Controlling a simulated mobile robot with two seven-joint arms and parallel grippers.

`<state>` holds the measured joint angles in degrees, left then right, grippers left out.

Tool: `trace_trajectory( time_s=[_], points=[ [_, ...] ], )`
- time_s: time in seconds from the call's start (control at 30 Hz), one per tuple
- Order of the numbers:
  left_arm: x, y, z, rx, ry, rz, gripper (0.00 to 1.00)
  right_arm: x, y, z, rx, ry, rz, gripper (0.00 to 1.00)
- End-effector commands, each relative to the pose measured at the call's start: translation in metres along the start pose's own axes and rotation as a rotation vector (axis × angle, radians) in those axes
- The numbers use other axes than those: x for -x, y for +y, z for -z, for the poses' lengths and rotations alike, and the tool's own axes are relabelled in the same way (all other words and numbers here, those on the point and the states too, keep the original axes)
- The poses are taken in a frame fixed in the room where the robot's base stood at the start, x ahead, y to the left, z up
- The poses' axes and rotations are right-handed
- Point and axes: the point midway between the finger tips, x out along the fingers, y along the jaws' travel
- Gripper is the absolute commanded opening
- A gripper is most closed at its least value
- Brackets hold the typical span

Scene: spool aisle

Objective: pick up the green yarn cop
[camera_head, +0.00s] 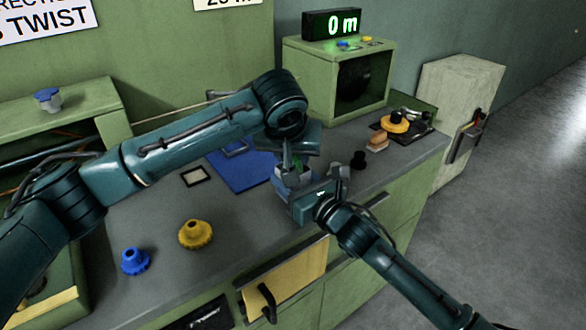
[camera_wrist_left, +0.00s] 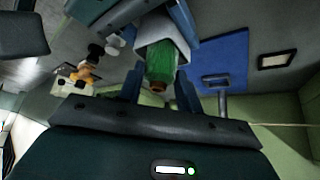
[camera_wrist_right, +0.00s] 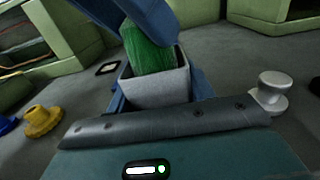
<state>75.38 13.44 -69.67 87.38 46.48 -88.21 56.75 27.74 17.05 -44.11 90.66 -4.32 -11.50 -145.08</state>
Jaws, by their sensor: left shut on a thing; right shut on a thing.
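The green yarn cop (camera_wrist_left: 161,62) is between my left gripper's fingers in the left wrist view, with a brownish tip showing. In the right wrist view the cop (camera_wrist_right: 147,50) stands partly inside a grey open-topped box (camera_wrist_right: 157,90); its lower part is hidden by the box wall. My left gripper (camera_head: 297,158) is shut on the cop from above. My right gripper (camera_head: 302,186) is just below it, shut on the grey box. In the head view the cop shows only as a small green patch between the grippers.
A blue mat (camera_head: 240,170) lies behind the grippers. Yellow (camera_head: 195,234) and blue (camera_head: 134,261) knobbed pieces stand at the front left. A green display machine (camera_head: 337,75) stands at the back. A black piece (camera_head: 358,160) and a wooden-handled brush (camera_head: 378,141) are to the right.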

Motion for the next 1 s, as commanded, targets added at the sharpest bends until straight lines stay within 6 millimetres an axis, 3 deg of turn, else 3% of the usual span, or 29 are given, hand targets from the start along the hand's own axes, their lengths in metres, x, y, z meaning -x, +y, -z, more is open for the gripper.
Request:
trace_trajectory(
  time_s=[0.33,0.7,1.0],
  points=[
    [0.007,0.0,0.005,0.001,0.004,-0.001,0.11,0.0,0.0,0.001,0.0,0.002,0.0,0.3],
    [0.065,0.001,0.042,0.001,0.004,-0.002,0.11,0.0,0.0,0.001,0.0,0.002,0.0,0.3],
    [0.085,0.0,0.054,0.0,0.0,0.0,0.1,0.0,0.0,0.001,0.0,0.002,0.0,0.3]
  ],
)
